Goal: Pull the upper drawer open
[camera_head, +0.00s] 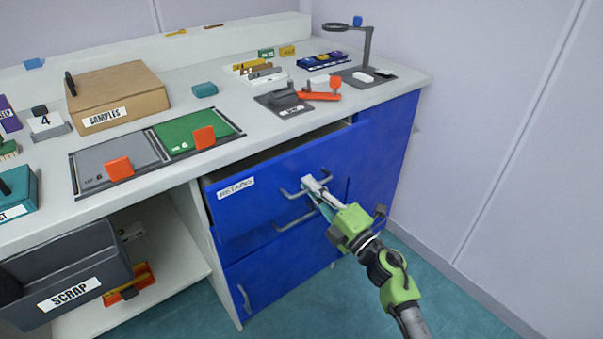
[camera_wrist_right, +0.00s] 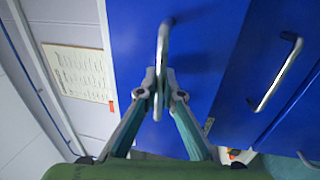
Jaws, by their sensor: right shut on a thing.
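The upper drawer (camera_head: 265,195) is a blue front with a white label, under the worktop. Its front stands a little out from the cabinet, with a narrow gap along its top edge. Its grey bar handle (camera_head: 288,195) also shows in the wrist view (camera_wrist_right: 163,42). My right gripper (camera_head: 318,184) is shut on this handle, and its two fingertips (camera_wrist_right: 161,82) pinch the bar from both sides. The drawer's contents are hidden. My left gripper is not in view.
A second handle (camera_head: 295,221) sits just below. A lower blue front (camera_head: 285,275) has its own handle (camera_head: 244,298). A grey scrap bin (camera_head: 65,270) stands on the open shelf at left. The worktop (camera_head: 235,100) holds several items. The floor (camera_head: 350,300) in front is clear.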

